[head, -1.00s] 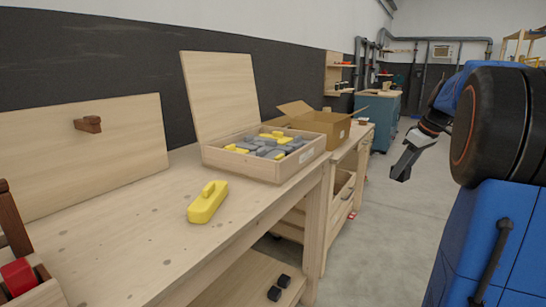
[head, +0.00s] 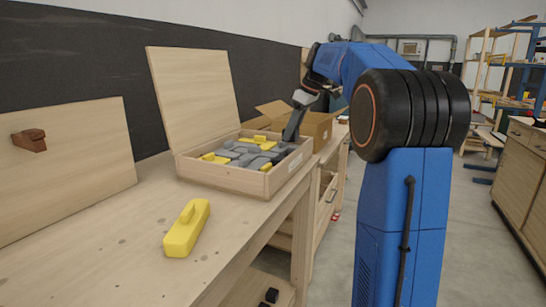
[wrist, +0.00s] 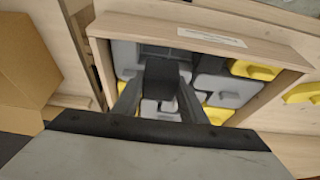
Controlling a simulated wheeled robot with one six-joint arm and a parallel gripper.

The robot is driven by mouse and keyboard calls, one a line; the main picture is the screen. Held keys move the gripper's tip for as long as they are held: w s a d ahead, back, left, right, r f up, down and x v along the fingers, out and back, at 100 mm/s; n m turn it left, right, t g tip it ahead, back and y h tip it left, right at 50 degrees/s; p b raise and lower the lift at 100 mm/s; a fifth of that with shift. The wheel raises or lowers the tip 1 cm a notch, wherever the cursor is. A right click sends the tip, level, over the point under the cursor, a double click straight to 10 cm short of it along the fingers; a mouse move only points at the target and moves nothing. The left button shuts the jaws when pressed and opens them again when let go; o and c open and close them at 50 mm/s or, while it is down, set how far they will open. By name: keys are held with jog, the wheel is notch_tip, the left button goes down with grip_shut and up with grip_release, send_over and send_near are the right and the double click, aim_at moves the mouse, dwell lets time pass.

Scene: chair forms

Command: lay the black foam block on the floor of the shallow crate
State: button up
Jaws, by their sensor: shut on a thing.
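My gripper (head: 291,132) is at the right end of the shallow wooden crate (head: 225,177), pointing down. In the wrist view, its two fingers (wrist: 160,90) are shut on a dark block (wrist: 163,73), which looks like the black foam block. The crate rim (wrist: 205,32) also shows in the wrist view, beyond the fingers. Several grey and yellow pieces lie inside the crate. The block and fingers hide part of the crate's inside, and I cannot tell whether the block touches anything there.
A tall wooden panel (head: 190,95) stands up behind the crate. An open cardboard box (head: 318,127) stands close behind and right of the gripper. A yellow handled block (head: 187,228) lies on the workbench (head: 110,250). A small black block (head: 271,296) lies on the lower shelf.

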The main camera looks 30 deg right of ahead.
jog(key=shift+f, duration=3.85)
jog(key=o, duration=0.8)
jog(key=shift+f, duration=0.1)
jog(key=v, duration=1.2)
jog(key=shift+s, duration=0.1)
jog(key=shift+s, duration=0.1)
